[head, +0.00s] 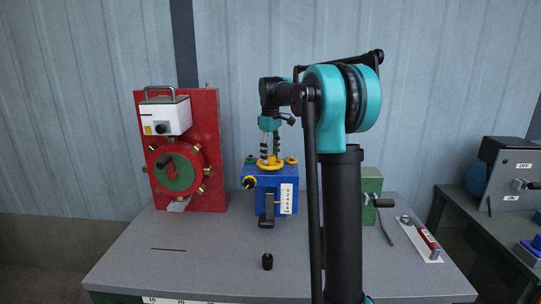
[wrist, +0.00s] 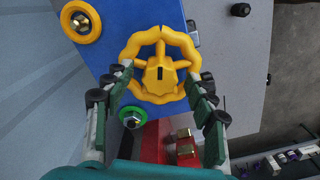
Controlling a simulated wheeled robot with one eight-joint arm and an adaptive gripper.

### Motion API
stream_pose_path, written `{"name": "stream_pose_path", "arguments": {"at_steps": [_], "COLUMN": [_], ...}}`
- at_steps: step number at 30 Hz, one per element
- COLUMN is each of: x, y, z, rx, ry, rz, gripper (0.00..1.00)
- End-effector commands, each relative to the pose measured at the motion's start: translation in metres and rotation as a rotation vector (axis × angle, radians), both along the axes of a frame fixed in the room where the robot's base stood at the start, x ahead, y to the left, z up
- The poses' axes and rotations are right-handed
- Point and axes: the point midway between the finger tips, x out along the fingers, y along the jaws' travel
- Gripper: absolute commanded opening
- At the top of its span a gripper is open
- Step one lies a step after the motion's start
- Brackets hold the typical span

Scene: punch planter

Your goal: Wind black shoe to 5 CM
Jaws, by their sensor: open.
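A blue box (head: 262,190) stands at the back middle of the grey bench, with a white numbered scale (head: 287,199) on its front. The black shoe (head: 266,214) sits low on that front, left of the scale; its exact reading is too small to tell. A yellow handwheel (wrist: 160,62) with a round hub is on top of the box. My gripper (wrist: 164,78) is open, its fingers on either side of the wheel's near part; contact is unclear. In the head view my gripper (head: 270,148) points down over the wheel.
A red machine (head: 208,150) stands to the left. A green block (head: 371,190) with a crank is to the right, beside a plate with a red-handled tool (head: 428,240). A small black peg (head: 267,261) stands in front. The bench's front left is mostly clear.

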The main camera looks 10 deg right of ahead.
Motion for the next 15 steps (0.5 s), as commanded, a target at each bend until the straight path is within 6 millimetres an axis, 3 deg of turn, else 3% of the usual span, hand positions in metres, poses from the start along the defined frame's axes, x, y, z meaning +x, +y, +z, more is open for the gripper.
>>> {"name": "stream_pose_path", "arguments": {"at_steps": [7,15], "x": [0.0000,0.0000], "y": [0.0000,0.0000], "z": [-0.0008,-0.0006], "rx": [0.000,0.000], "ry": [0.000,0.000], "rz": [0.000,0.000], "gripper": [0.56,0.24]}}
